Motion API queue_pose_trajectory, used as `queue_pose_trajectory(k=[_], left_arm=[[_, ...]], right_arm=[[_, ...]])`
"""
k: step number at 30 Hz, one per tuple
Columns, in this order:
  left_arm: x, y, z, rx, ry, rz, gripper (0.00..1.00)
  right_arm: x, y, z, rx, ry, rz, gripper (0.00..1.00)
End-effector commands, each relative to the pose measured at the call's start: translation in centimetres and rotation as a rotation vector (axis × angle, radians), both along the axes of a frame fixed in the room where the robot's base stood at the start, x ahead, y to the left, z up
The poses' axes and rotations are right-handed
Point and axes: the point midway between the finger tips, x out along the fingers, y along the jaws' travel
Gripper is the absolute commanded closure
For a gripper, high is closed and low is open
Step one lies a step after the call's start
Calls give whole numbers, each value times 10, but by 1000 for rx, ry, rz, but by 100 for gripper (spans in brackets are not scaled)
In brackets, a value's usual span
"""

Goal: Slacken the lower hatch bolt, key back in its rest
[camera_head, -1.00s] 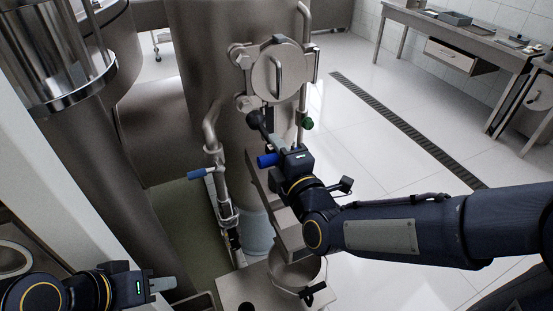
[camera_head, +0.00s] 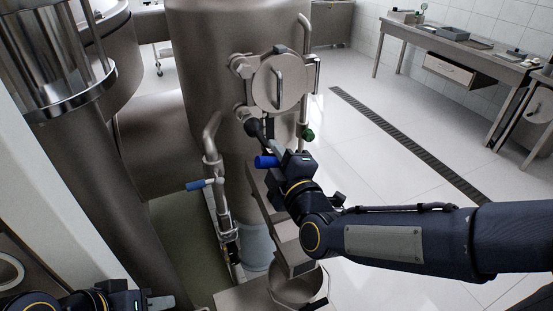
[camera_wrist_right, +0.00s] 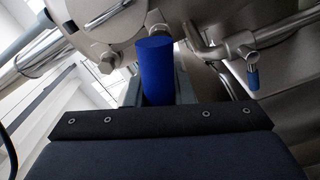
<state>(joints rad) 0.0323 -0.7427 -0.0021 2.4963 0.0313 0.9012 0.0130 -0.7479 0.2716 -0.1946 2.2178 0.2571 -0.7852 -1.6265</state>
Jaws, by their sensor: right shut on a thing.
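The round steel hatch (camera_head: 293,88) with its bar handle is on the tank. Two bolt fittings sit at its left edge, the upper one (camera_head: 240,62) and the lower hatch bolt (camera_head: 241,112). A black ball knob (camera_head: 253,127) is just below the lower one. My right gripper (camera_head: 280,160) is below the hatch, shut on the blue-handled key (camera_head: 264,162). I cannot make out the key's rest.
A pipe with a blue-handled valve (camera_head: 199,185) stands left of my right gripper. A green knob (camera_head: 308,135) is just right of it. A steel bowl (camera_head: 297,285) is below my right forearm. A workbench (camera_head: 465,45) stands far right; the floor between is clear.

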Motion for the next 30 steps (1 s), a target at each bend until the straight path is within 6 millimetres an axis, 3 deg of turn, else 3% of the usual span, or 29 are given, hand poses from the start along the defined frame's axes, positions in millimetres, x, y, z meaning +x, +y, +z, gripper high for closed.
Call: queue_pose_trajectory(k=[12, 30], left_arm=[[0, 0, -2, 0, 0, 0, 64], [0, 0, -2, 0, 0, 0, 64]], right_arm=[[17, 7, 1, 0, -2, 0, 100], [17, 8, 1, 1, -3, 0, 100]])
